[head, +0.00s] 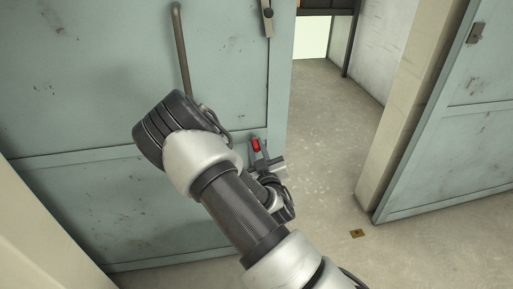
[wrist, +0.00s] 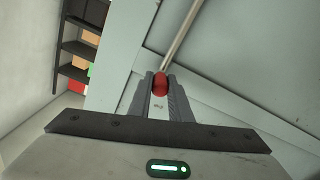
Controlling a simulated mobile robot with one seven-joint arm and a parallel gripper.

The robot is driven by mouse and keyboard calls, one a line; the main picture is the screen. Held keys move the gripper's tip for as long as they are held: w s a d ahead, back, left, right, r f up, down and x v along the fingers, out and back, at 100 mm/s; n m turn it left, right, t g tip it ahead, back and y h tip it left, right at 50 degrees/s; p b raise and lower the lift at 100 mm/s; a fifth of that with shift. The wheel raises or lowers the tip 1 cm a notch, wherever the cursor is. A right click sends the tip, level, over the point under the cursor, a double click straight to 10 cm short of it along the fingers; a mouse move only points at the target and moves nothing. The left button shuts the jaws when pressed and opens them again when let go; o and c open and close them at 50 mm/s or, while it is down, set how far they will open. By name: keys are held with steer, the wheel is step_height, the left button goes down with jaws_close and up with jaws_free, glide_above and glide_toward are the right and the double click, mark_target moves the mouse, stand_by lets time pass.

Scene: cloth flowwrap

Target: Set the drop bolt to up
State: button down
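The drop bolt's red knob (head: 256,145) shows low on the free edge of the pale blue door leaf at left. My gripper (head: 267,161) is at the knob, partly hidden by my own wrist. In the wrist view the knob (wrist: 160,83) sits between the two grey fingertips of my gripper (wrist: 160,90), with a finger against each side. The gripper looks shut on it. The lower end of the bolt is hidden, so its height above the floor cannot be told.
A brass floor plate (head: 357,233) lies on the bare concrete. The pale blue door leaf (head: 140,215) carries a long pull bar (head: 182,50) and a latch (head: 267,17). A second leaf (head: 450,130) stands at right. The doorway between them is clear.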

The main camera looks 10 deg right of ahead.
steer(key=shift+r+p, duration=1.25)
steer(key=shift+r, duration=1.5)
steer(key=c, duration=1.8)
jaws_free()
steer(key=shift+r, duration=0.1)
steer(key=shift+o, duration=0.9)
steer(key=shift+s, duration=0.3)
steer(key=s+p, duration=0.9)
steer(key=s, duration=0.8)
